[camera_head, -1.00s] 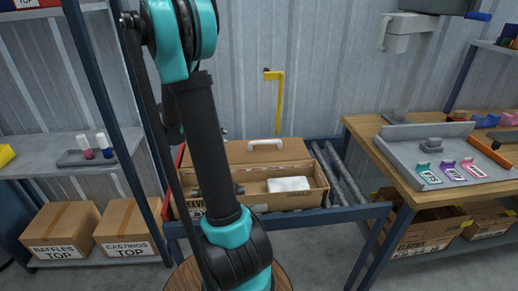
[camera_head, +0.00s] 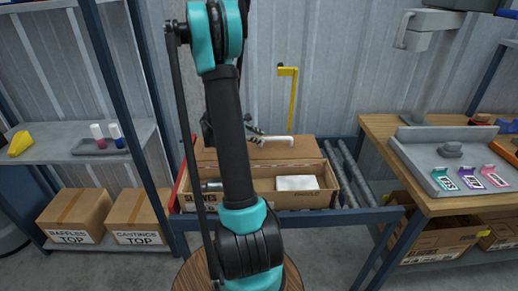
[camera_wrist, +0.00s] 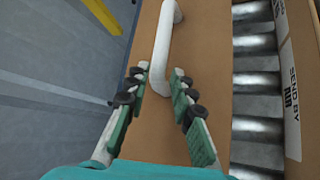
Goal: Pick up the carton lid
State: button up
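The carton lid (camera_head: 290,152) is a flat brown cardboard panel with a white handle (camera_head: 279,138), lying behind the open carton (camera_head: 318,201) in the head view. In the wrist view the lid (camera_wrist: 205,60) runs up the middle, with its white handle (camera_wrist: 162,50) standing on it. My gripper (camera_wrist: 158,100) is open, its two green-padded fingers on either side of the handle's near end. Whether they touch it I cannot tell. In the head view my gripper (camera_head: 252,132) is at the handle's left, partly hidden by my arm.
The carton holds a white block (camera_head: 297,183) and stands on a blue-framed roller conveyor (camera_head: 352,175). A yellow post (camera_head: 292,95) rises behind. A wooden bench (camera_head: 440,205) stands right and a shelf rack (camera_head: 75,150) left. Metal rollers (camera_wrist: 255,85) lie beside the lid.

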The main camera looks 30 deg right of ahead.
aim_at(264, 138)
jog(key=shift+x, duration=2.65)
jog(key=shift+c, duration=0.4)
grip_shut()
